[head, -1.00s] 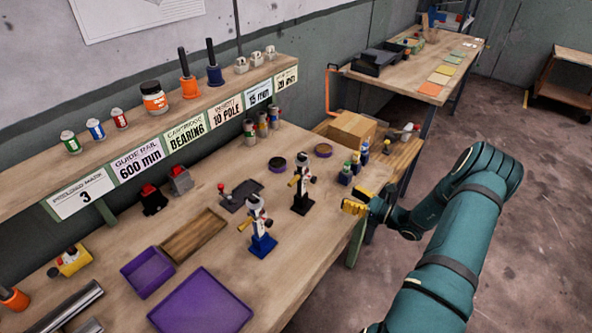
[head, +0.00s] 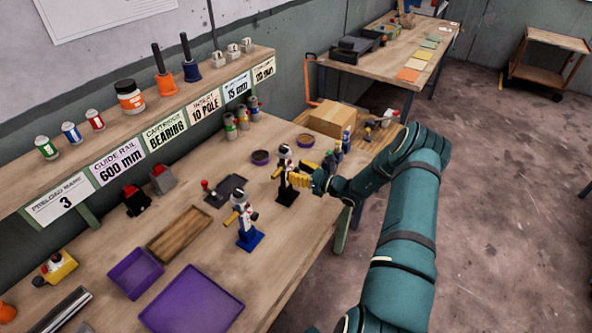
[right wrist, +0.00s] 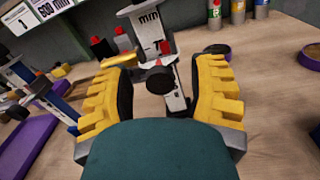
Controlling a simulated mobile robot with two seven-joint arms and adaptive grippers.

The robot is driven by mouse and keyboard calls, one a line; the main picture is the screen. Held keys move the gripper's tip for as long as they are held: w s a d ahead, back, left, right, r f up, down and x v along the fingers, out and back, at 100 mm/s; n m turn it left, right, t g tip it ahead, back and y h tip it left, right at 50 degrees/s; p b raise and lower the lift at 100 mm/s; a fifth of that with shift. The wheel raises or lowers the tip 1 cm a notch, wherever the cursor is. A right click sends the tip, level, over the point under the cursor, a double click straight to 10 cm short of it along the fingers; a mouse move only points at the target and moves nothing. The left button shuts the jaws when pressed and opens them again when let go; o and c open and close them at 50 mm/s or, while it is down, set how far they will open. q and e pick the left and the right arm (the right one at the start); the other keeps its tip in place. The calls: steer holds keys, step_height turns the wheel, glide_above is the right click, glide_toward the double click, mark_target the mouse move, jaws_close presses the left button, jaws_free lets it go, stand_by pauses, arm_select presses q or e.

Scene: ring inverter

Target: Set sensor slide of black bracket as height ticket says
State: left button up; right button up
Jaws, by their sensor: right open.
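The black bracket (head: 287,196) stands upright on the bench, with a pale column on a black base. In the right wrist view its white scale plate (right wrist: 148,30) carries "mm" lettering, a red mark and a round black knob (right wrist: 160,80). My right gripper (head: 290,179) is at this bracket. In the right wrist view its open yellow fingers (right wrist: 165,76) stand either side of the knob; I cannot tell whether they touch. The slide's exact setting is unreadable. Two mm tickets hang at the shelf's right end: one reads 15 mm (head: 237,88), the other (head: 264,70) is too small to read surely. My left gripper is out of view.
A similar blue-based bracket (head: 249,240) stands nearer, to the left. Purple trays (head: 190,305) and a wooden tray (head: 180,235) lie at the front left.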

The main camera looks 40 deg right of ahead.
steer(key=shift+w+a, duration=0.1)
steer(key=shift+w, duration=0.2)
jaws_close()
arm_select(q)
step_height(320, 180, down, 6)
steer(key=b, duration=0.5)
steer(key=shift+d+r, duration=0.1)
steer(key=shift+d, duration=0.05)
arm_select(e)
step_height(320, 180, down, 6)
steer(key=shift+f, duration=0.25)
steer(key=shift+r, duration=0.1)
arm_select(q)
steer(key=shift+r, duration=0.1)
arm_select(e)
jaws_free()
